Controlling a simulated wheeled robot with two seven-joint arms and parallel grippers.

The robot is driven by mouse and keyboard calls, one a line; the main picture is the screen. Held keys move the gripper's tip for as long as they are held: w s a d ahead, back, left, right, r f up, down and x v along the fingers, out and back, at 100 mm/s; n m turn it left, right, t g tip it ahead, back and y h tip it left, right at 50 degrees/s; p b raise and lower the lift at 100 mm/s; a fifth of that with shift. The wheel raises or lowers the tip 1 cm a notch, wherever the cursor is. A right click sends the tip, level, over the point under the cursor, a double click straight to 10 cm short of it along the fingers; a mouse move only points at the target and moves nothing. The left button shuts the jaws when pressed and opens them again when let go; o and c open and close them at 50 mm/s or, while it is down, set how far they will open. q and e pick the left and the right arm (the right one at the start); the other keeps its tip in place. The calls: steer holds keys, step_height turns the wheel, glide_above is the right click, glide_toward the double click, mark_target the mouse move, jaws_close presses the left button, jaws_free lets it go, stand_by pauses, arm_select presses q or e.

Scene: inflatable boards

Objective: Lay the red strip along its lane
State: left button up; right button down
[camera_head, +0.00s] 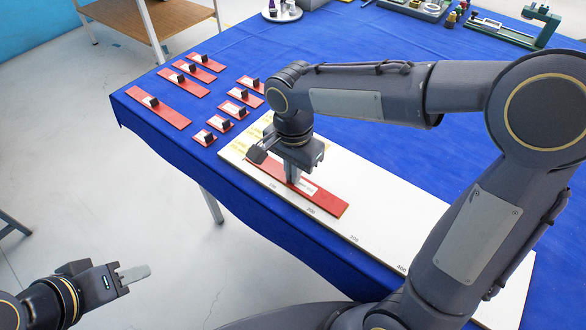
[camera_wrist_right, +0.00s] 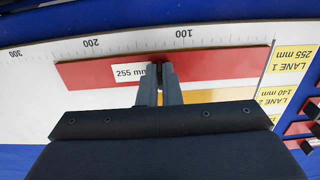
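The red strip (camera_head: 322,198) lies lengthwise over the white board (camera_head: 375,228), and its label reads 255 mm. In the right wrist view the red strip (camera_wrist_right: 215,63) runs nearly parallel to the printed scale, its right end at the yellow LANE 1 label (camera_wrist_right: 291,58). Whether it rests flat or hovers slightly is not clear. My right gripper (camera_head: 293,178) points down at the strip's middle.
Several other red strips with black blocks (camera_head: 159,105) lie on the blue table (camera_head: 330,55) left of the board. A tray (camera_head: 415,8) and a green fixture (camera_head: 540,25) stand at the back. My right arm covers much of the board.

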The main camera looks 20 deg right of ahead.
stand_by(0.3)
steer(key=c, duration=1.1)
jaws_free()
steer(key=shift+o, duration=0.2)
steer(key=shift+r+p, duration=2.5)
steer(key=shift+r, duration=0.5)
